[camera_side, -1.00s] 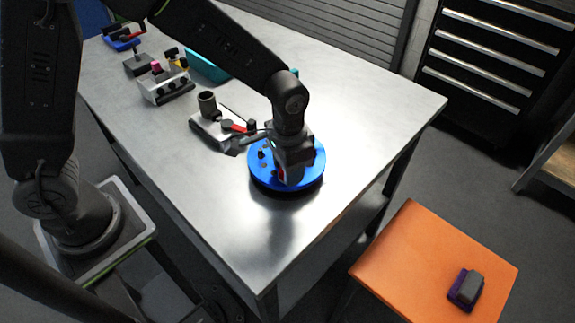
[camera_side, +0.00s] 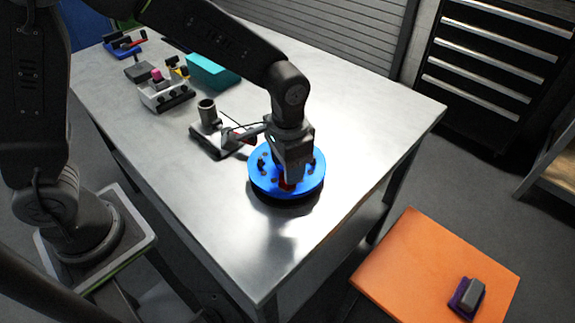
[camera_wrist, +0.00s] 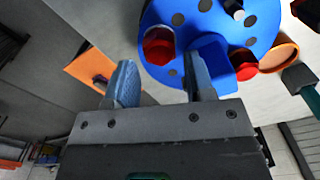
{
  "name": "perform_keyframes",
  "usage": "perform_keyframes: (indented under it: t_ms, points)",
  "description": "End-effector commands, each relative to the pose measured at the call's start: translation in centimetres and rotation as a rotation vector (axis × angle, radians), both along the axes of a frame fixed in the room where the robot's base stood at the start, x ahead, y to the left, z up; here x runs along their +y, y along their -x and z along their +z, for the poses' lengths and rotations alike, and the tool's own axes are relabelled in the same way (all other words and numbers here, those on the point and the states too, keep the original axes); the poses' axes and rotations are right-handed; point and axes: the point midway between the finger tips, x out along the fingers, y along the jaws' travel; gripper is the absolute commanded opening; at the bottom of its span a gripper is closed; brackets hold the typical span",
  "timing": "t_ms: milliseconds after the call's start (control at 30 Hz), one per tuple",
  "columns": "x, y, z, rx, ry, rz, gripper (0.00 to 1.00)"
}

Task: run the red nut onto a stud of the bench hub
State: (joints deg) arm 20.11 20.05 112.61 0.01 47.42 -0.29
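The bench hub (camera_side: 262,184) is a round blue disc on a dark base at the table's near right. In the wrist view the hub (camera_wrist: 218,22) shows dark holes, a pale-tipped stud (camera_wrist: 236,9) and a raised blue block. My gripper (camera_side: 290,182) points down over the hub. In the wrist view its fingers (camera_wrist: 160,62) are apart. A red nut (camera_wrist: 158,46) sits at the hub's face, just beyond and between the fingertips; contact is not clear. A second red piece (camera_wrist: 244,64) sits farther right, partly hidden by the blue block. Red (camera_side: 287,185) also shows under my gripper.
A grey fixture (camera_side: 208,125) with an upright cylinder and a red part stands left of the hub. A grey-white block (camera_side: 165,95) and a teal bin (camera_side: 212,72) stand farther back. The table's right side is clear. An orange stool (camera_side: 420,262) holds a purple-grey item.

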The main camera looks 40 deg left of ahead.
Motion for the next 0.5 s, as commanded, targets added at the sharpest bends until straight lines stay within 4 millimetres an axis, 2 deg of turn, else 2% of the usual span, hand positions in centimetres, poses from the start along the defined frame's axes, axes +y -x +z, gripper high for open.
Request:
perform_keyframes:
  t_ms: [167,500]
  points:
    - [0.06,-0.07,0.08,-0.003,0.0,0.036,0.53]
    - [0.1,0.07,-0.02,0.002,-0.003,0.308,0.53]
